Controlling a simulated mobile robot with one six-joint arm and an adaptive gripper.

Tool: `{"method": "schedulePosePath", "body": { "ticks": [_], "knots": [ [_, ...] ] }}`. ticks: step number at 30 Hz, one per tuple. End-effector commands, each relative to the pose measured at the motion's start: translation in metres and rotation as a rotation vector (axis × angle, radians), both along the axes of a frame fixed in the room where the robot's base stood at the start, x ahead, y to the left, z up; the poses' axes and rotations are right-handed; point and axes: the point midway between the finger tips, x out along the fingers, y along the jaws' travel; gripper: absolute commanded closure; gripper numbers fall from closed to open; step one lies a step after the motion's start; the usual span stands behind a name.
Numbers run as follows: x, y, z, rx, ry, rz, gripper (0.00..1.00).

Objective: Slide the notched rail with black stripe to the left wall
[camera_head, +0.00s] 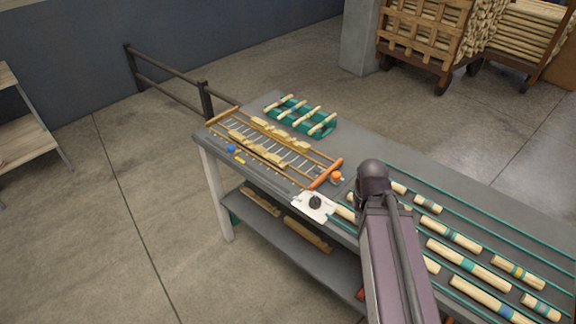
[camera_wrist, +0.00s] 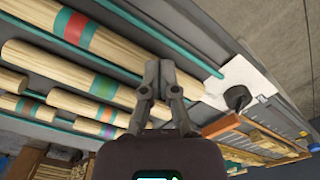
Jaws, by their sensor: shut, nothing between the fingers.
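I cannot make out a black stripe on either. My gripper (camera_wrist: 160,68) is shut and empty in the wrist view, over the lanes of banded dowels. The frame (camera_wrist: 236,122) shows at its lower right. In the head view my arm hides the fingers.
Banded dowels (camera_head: 470,265) lie in teal-edged lanes on the right. A white plate (camera_head: 311,208) with a black knob sits between lanes and frame. A green rack (camera_head: 290,117) of dowels stands behind the frame.

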Motion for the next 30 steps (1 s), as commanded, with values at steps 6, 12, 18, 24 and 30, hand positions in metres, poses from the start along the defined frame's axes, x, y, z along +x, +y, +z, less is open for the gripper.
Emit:
{"method": "schedulePosePath", "body": {
  "ticks": [6,12,18,24,30],
  "knots": [
    [0.001,0.0,0.0,0.001,-0.001,0.002,1.0],
    [0.023,0.012,0.007,0.017,-0.019,0.082,1.0],
    [0.081,0.047,0.023,0.059,-0.077,0.31,1.0],
    [0.15,0.1,0.044,0.104,-0.167,0.607,1.0],
    [0.195,0.143,0.059,0.129,-0.242,0.828,1.0]
  ]
}}
